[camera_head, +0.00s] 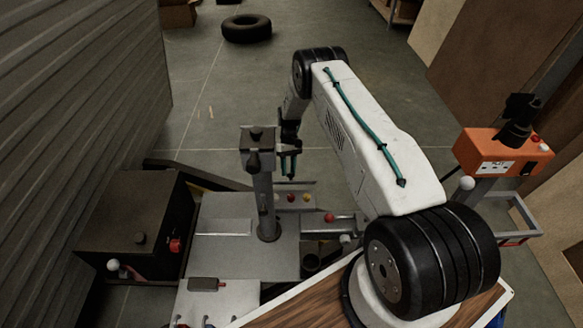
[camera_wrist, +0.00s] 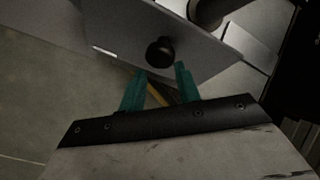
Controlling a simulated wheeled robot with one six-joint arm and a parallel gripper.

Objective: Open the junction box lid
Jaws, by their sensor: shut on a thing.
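In the wrist view, a flat grey panel (camera_wrist: 115,30), which looks like the junction box lid, carries a round black knob (camera_wrist: 160,52). My gripper (camera_wrist: 160,72) has its two teal fingers on either side of that knob, shut on it. In the head view my gripper (camera_head: 288,175) points down just right of the grey column (camera_head: 264,205) with a box head (camera_head: 257,140). I cannot make out the gripped knob there. The panel's hinge is not clear in either view.
A dark box (camera_head: 130,215) with a red button stands left, near a corrugated wall (camera_head: 75,110). An orange control box (camera_head: 502,155) stands right. A rail with coloured buttons (camera_head: 292,198) lies below my gripper. A tyre (camera_head: 247,28) lies on open floor behind.

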